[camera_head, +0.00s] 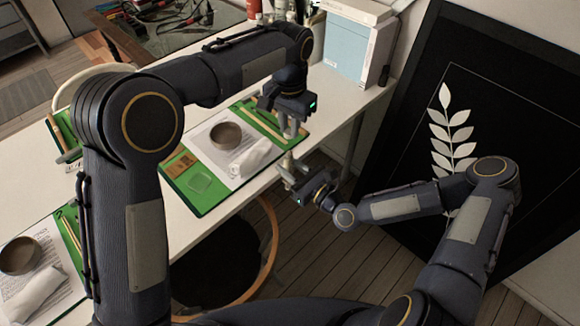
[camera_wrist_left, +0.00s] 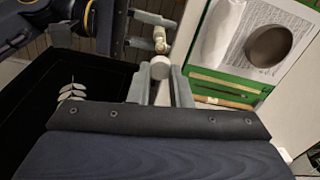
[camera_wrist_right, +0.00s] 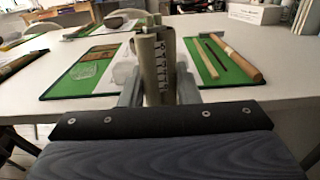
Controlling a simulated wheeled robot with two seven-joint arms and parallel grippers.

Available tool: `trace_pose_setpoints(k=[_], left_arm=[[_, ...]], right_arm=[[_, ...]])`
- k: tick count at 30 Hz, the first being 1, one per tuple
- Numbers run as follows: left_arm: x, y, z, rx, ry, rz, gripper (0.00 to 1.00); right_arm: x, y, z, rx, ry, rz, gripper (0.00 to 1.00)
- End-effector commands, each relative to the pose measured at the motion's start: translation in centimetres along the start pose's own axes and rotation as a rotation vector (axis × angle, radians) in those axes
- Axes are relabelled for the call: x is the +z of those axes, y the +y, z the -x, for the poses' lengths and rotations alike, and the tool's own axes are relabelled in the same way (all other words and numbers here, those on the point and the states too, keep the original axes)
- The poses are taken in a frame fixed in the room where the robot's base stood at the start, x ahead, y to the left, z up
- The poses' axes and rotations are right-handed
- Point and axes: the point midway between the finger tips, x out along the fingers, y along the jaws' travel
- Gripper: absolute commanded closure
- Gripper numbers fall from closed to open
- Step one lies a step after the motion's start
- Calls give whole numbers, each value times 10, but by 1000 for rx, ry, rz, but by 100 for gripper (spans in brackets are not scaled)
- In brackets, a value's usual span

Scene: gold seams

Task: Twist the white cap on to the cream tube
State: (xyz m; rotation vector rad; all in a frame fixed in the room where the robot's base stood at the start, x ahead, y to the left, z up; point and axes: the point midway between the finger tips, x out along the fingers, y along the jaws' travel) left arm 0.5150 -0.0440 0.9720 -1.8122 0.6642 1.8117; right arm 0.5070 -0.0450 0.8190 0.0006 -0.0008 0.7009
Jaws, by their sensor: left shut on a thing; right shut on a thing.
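My left gripper (camera_head: 289,128) points down above the front edge of the table, shut on the white cap. The cap (camera_wrist_left: 160,68) shows as a pale round piece between its fingers in the left wrist view. My right gripper (camera_head: 291,176) is just below it, shut on the cream tube (camera_head: 287,160). The tube (camera_wrist_right: 150,75) stands roughly upright between the right fingers in the right wrist view. In the left wrist view, the tube's end (camera_wrist_left: 160,42) is close to the cap. I cannot tell whether they touch.
The white table (camera_head: 214,225) carries a green mat (camera_head: 203,199) with paper, a brown bowl (camera_head: 226,135) and a white cloth (camera_head: 255,158). A light-blue box (camera_head: 345,54) stands at the back right. A dark panel with a leaf design (camera_head: 452,135) leans at right.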

Motion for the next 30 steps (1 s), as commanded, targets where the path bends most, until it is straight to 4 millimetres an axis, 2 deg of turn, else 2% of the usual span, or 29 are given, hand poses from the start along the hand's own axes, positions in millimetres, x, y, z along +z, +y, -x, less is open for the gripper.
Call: trace_pose_setpoints(k=[10,21,30], left_arm=[[0,0,-2,0,-1,0,100],[0,0,-34,0,-2,2,100],[0,0,-41,0,-1,2,100]], right_arm=[[0,0,0,0,0,0,100],[0,0,0,0,0,0,100],[0,0,0,0,0,0,100]])
